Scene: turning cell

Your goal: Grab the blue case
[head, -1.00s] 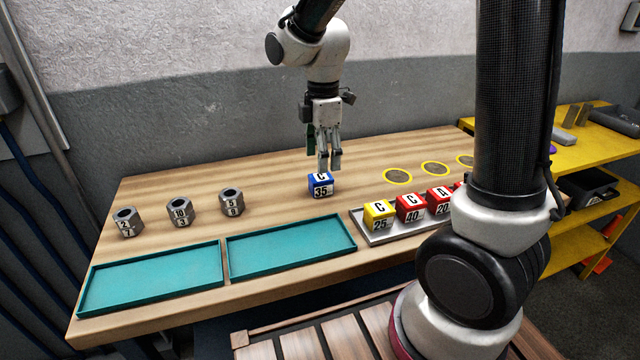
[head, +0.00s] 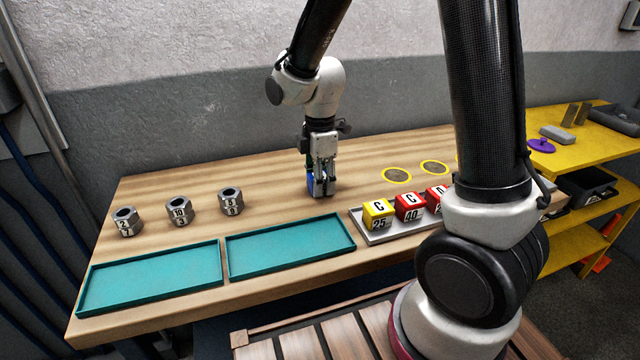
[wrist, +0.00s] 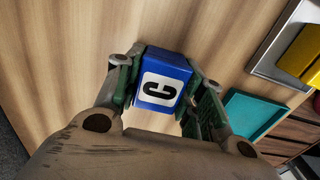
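The blue case (head: 311,184) stands on the wooden bench, partly hidden behind my gripper (head: 322,190). In the wrist view the blue case (wrist: 163,82) shows its top with a white label and a black letter C. My gripper (wrist: 165,88) is lowered around it, one finger on each side. The left finger is very close to or touching the case; a narrow gap seems to show at the right finger. The fingers look open around the case, with no clear grip on both sides.
A metal tray (head: 367,236) with yellow and red cases is to the right. Two teal trays (head: 290,246) (head: 150,279) lie at the front. Several grey hex nuts (head: 179,212) stand at left. Yellow-ringed discs (head: 397,175) lie at the back right.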

